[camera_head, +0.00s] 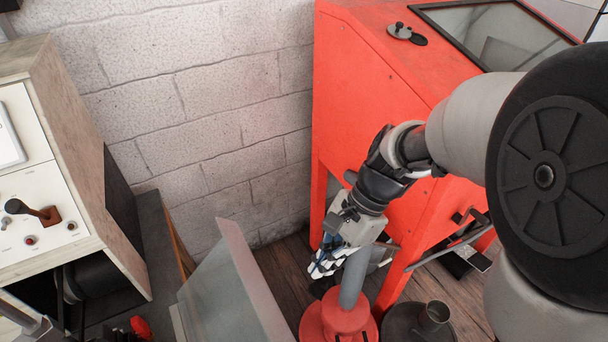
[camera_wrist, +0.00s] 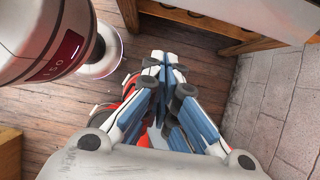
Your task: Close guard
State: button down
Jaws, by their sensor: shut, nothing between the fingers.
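A grey, sheet-like panel (camera_head: 228,292), which looks like the guard, stands tilted at the bottom centre of the head view. It has a pale upright edge, and its lower part is cut off by the frame. My gripper (camera_head: 318,270) is to the right of the panel, pointing down, with a visible gap between them in the picture. In the wrist view the blue and grey fingers (camera_wrist: 165,62) meet at their tips and hold nothing. I cannot make out the panel for certain in the wrist view.
A red cabinet (camera_head: 370,110) stands behind my arm. A control box (camera_head: 45,205) with a lever is at left. A block wall closes the back.

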jog(key=b+x, duration=0.4)
jog(key=x, duration=0.7)
jog(key=shift+s+a+r, duration=0.15)
jog(key=shift+a+r, duration=0.15)
jog(key=shift+r, duration=0.35)
jog(key=shift+s+a+r, duration=0.2)
jog(key=shift+a+r, duration=0.15)
jog(key=shift+r, duration=0.25)
jog(key=shift+s+a+r, duration=0.15)
jog(key=shift+a+r, duration=0.15)
jog(key=shift+r, duration=0.35)
jog(key=shift+r, duration=0.15)
